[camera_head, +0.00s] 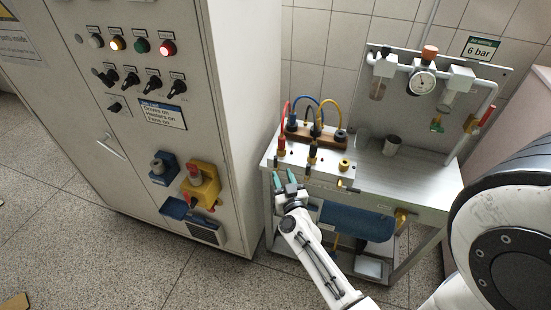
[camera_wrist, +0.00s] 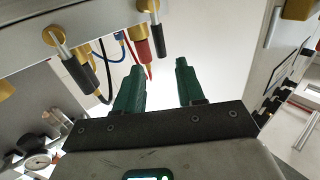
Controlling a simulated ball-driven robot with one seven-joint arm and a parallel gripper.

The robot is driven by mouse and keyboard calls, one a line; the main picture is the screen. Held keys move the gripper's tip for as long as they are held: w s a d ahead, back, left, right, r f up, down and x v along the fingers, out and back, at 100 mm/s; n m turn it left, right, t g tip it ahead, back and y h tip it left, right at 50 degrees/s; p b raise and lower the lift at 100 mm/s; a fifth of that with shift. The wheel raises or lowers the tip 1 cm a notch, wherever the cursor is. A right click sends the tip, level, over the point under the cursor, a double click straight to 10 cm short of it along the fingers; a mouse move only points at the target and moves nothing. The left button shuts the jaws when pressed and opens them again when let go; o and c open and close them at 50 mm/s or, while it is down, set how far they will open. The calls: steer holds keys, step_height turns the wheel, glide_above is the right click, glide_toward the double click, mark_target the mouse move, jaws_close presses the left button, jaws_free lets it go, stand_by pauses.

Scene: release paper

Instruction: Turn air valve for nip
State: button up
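My gripper (camera_head: 286,179) is open and empty, its two green fingers apart, just in front of and below the front left of the metal bench. In the wrist view the fingers (camera_wrist: 160,75) have a clear gap between them. A valve with a brass body and black lever (camera_wrist: 157,32) shows just beyond and above the fingertips, beside a red fitting (camera_wrist: 142,49). A second black-levered valve (camera_wrist: 68,52) is further left. Nothing touches the fingers. In the head view the row along the bench front has red (camera_head: 282,146), black (camera_head: 312,152) and yellow (camera_head: 345,163) fittings. I cannot read which is for nip.
A grey control cabinet (camera_head: 150,60) with lamps and switches stands left of the bench. A pressure gauge (camera_head: 422,82) and a "6 bar" sign (camera_head: 481,48) are at the back. A metal cup (camera_head: 391,146) stands on the bench top (camera_head: 415,180). A blue bin (camera_head: 355,222) hangs below.

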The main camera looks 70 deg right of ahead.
mark_target(276, 161)
steer(key=b+x, duration=0.1)
steer(key=x, duration=0.7)
steer(key=shift+w+d, duration=0.25)
jaws_close()
